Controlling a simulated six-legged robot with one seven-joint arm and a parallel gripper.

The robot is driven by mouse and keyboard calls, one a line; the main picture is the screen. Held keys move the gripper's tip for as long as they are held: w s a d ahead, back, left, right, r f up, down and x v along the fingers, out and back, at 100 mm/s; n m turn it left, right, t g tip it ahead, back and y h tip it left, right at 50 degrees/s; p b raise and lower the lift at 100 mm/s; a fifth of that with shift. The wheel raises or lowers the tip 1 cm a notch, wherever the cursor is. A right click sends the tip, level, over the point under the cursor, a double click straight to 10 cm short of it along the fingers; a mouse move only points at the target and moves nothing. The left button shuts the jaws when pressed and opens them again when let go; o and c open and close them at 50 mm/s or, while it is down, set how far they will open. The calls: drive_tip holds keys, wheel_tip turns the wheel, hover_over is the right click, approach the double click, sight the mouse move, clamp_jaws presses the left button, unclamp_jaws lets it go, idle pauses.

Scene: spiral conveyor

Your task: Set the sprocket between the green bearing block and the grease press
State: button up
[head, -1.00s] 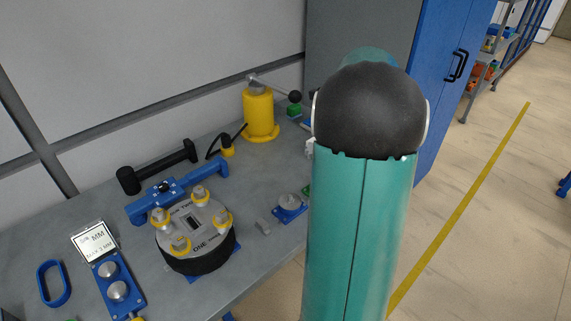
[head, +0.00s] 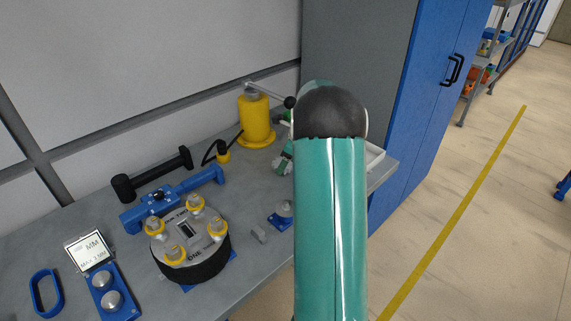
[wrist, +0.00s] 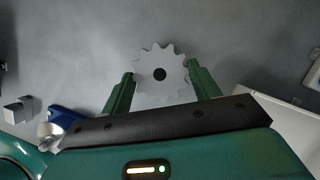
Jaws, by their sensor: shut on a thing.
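The sprocket (wrist: 160,76) is a grey toothed disc with a dark centre hole. In the wrist view my gripper (wrist: 160,84) is shut on it, a green finger on either side, above the grey bench. In the head view part of my gripper (head: 284,160) shows left of my arm, and the sprocket cannot be made out. The grease press (head: 255,120), a yellow cylinder with a lever and black knob, stands at the back of the bench. The green bearing block is hidden, or nearly so, behind my arm in the head view.
A round black fixture with yellow-collared posts (head: 190,262) stands on the bench (head: 238,188). A blue base with a silver knob (head: 281,219) and a small grey block (head: 259,234) are near the front edge. A white tray (head: 375,158) lies right of my arm.

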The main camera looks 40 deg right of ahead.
drive_tip(key=shift+f, duration=0.7)
drive_tip(key=shift+s+f, duration=0.1)
drive_tip(key=o, duration=1.1)
drive_tip(key=shift+c, duration=0.2)
